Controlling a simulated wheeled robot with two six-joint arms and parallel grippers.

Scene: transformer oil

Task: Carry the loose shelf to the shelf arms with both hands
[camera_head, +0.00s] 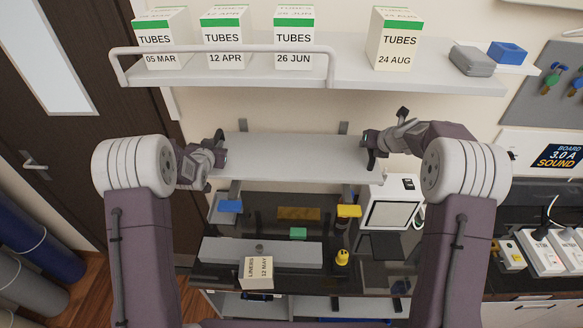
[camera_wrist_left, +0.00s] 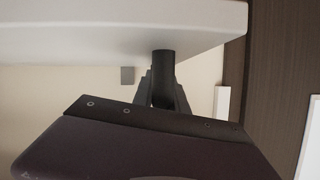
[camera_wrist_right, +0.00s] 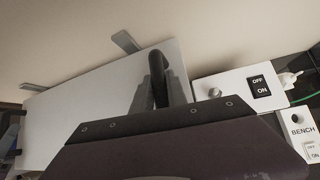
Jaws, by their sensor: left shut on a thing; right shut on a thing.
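The loose shelf (camera_head: 290,155) is a grey board held roughly level above the bench, in front of the wall. My left gripper (camera_head: 221,155) is shut on its left end; in the left wrist view the board (camera_wrist_left: 90,30) fills the top. My right gripper (camera_head: 371,150) is shut on its right end, and the board also shows in the right wrist view (camera_wrist_right: 90,120).
A fixed upper shelf (camera_head: 350,72) with a rail carries several TUBES boxes (camera_head: 294,45). The bench below holds a LINERS box (camera_head: 257,272), a blue block (camera_head: 230,206) and a yellow block (camera_head: 348,211). A white switch unit (camera_head: 392,205) stands close under the right end.

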